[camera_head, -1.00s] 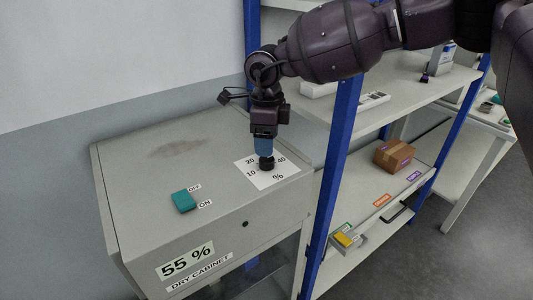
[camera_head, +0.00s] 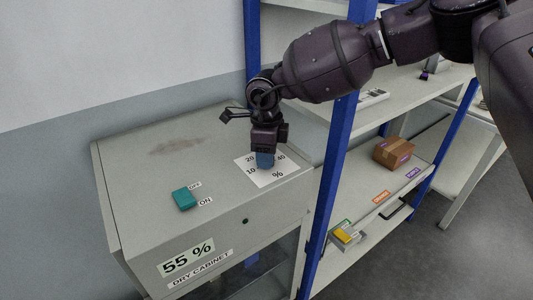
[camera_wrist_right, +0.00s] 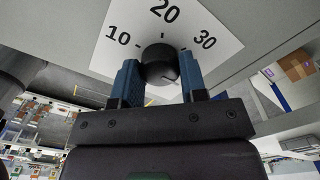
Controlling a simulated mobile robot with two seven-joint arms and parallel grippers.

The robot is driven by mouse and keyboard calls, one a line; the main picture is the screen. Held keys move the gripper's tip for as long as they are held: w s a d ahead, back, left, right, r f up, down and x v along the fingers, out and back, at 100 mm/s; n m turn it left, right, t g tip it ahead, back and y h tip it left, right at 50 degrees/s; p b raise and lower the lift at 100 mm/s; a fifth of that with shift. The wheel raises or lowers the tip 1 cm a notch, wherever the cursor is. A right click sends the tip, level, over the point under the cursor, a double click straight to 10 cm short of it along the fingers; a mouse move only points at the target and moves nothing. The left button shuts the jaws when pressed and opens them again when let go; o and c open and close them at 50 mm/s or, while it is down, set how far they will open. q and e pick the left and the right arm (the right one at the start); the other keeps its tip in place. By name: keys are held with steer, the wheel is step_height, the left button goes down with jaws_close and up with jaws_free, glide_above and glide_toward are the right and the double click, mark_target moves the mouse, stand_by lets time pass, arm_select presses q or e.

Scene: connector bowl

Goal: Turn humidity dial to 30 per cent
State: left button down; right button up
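The humidity dial is a black round knob (camera_wrist_right: 160,65) on a white scale card (camera_wrist_right: 115,60) on top of the dry cabinet (camera_head: 140,220). The right wrist view shows the card's 10, 20 and 30; in the head view the card (camera_head: 282,178) also shows 40 and a per cent sign. My right gripper (camera_head: 265,160) points down over the dial and hides the knob in the head view. In the right wrist view its blue fingers (camera_wrist_right: 160,78) stand apart on either side of the knob; firm contact is not clear. The knob's pointer is hard to read. My left gripper is out of view.
A teal switch (camera_head: 184,199) marked OFF and ON sits on the cabinet top to the left. The cabinet display (camera_head: 187,259) reads 55 %. A blue-posted shelf (camera_head: 335,150) holding a cardboard box (camera_head: 393,154) stands close to the right.

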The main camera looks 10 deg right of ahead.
steer(key=shift+c, duration=0.9)
steer(key=shift+n, duration=0.3)
steer(key=n+b, duration=0.1)
steer(key=n, duration=0.2)
steer(key=shift+f+n+b, duration=0.1)
steer(key=shift+n+b, duration=0.2)
steer(key=n+b, duration=0.1)
steer(key=n, duration=0.3)
steer(key=shift+b, duration=0.35)
steer(key=shift+n+b, duration=0.55)
steer(key=shift+n, duration=1.05)
steer(key=shift+r+n, duration=0.2)
steer(key=shift+n, duration=0.1)
